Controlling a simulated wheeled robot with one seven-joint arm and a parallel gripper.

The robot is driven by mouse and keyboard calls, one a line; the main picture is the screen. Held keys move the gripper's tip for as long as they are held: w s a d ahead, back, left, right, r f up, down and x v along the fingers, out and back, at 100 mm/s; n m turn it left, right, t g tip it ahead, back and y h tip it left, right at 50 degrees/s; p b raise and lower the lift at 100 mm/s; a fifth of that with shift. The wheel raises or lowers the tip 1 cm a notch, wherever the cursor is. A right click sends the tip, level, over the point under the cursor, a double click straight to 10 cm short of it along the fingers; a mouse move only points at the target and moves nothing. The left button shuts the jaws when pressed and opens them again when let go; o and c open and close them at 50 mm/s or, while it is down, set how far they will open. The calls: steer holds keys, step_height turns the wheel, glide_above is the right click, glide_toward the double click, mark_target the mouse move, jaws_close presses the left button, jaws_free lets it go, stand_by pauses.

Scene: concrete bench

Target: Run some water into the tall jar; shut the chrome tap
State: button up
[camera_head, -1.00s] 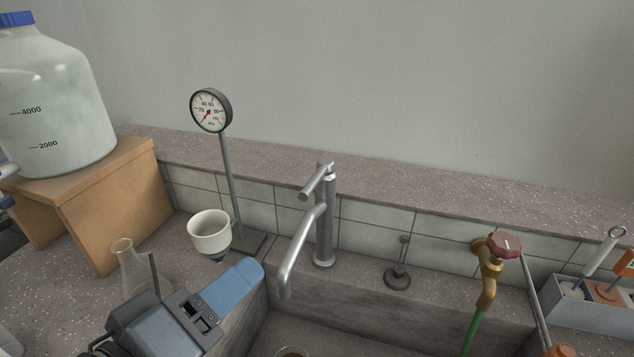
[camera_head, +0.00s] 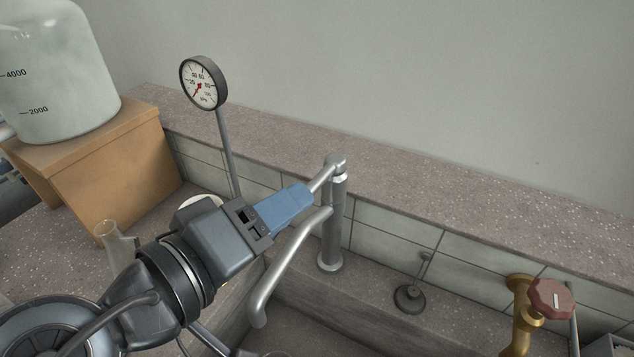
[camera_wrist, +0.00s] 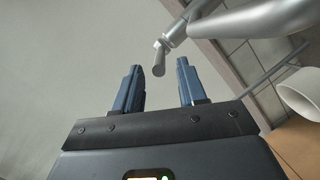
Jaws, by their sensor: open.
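The chrome tap (camera_head: 331,235) stands at the back edge of the sink, its bent spout hanging over the basin. Its lever (camera_head: 324,177) slants down to the left from the top of the post. My gripper (camera_head: 308,193) is open at the lever. In the wrist view the lever's end (camera_wrist: 160,60) shows between the two blue fingertips (camera_wrist: 158,78), with gaps on both sides. I see no water at the spout mouth. Only a sliver of a round rim shows in the sink at the bottom edge of the head view; I cannot tell whether it is the tall jar.
A brass tap with a red handle (camera_head: 550,298) is at the right. A dial gauge (camera_head: 204,82) on a rod stands behind my arm. A white cup (camera_wrist: 302,92) is mostly hidden by my arm in the head view.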

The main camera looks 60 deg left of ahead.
mark_target(311, 188)
steer(key=x, duration=0.5)
steer(key=shift+w+f, duration=0.1)
steer(key=shift+w, duration=0.3)
steer(key=shift+c, duration=0.2)
jaws_close()
